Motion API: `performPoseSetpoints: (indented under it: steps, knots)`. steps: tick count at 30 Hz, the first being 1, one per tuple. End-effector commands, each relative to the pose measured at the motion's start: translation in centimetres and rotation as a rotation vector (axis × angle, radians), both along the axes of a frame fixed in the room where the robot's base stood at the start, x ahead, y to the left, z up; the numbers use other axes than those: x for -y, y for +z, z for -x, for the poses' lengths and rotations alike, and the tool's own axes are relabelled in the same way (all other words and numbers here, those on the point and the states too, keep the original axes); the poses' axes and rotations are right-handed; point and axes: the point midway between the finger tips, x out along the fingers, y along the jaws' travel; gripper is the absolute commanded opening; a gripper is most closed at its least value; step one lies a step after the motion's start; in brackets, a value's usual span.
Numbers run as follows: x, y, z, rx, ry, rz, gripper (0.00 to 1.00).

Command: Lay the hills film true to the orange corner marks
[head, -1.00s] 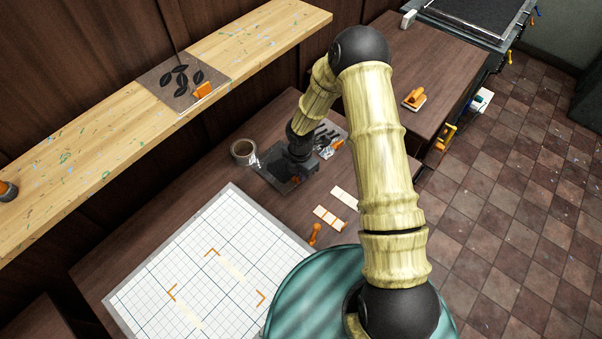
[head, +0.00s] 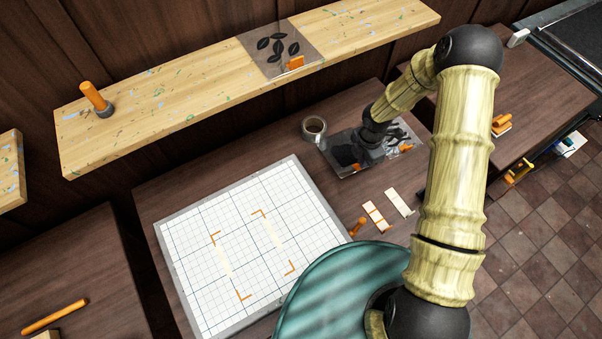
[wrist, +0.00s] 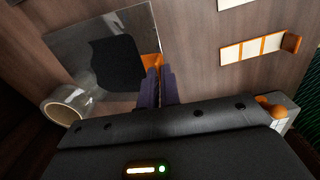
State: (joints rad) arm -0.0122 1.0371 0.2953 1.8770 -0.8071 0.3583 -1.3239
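The hills film, a clear sheet with a solid black shape (wrist: 118,62) and an orange tab (wrist: 151,64), lies on the dark table just beyond my gripper. In the head view the film (head: 340,152) is beside the tape roll, partly hidden by my wrist. My gripper (wrist: 161,82) points down at the tab, its two dark fingers close together with a narrow gap. The left finger overlaps the tab; whether they clamp it is unclear. The orange corner marks (head: 240,297) frame an area on the white gridded board (head: 190,290), with two pale strips inside.
A tape roll (head: 314,127) is left of the film. Another film with black strokes (head: 400,133) is to its right. An orange-handled tool (head: 357,228) and pale strips (head: 376,216) lie right of the board. A raised wooden shelf (head: 190,95) holds a leaf film (head: 270,62).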

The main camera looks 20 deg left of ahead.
Motion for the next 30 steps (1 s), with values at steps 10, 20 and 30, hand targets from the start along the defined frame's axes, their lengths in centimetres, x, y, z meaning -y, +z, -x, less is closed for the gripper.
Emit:
performPoseSetpoints:
  steps: [10,20,30]
  knots:
    - [0.3,4.4,0.1,-0.005,-0.001,0.007,0.00]
    - [0.2,4.1,0.1,-0.003,-0.001,0.004,0.00]
    - [-0.6,4.9,0.2,-0.002,0.012,0.003,0.00]
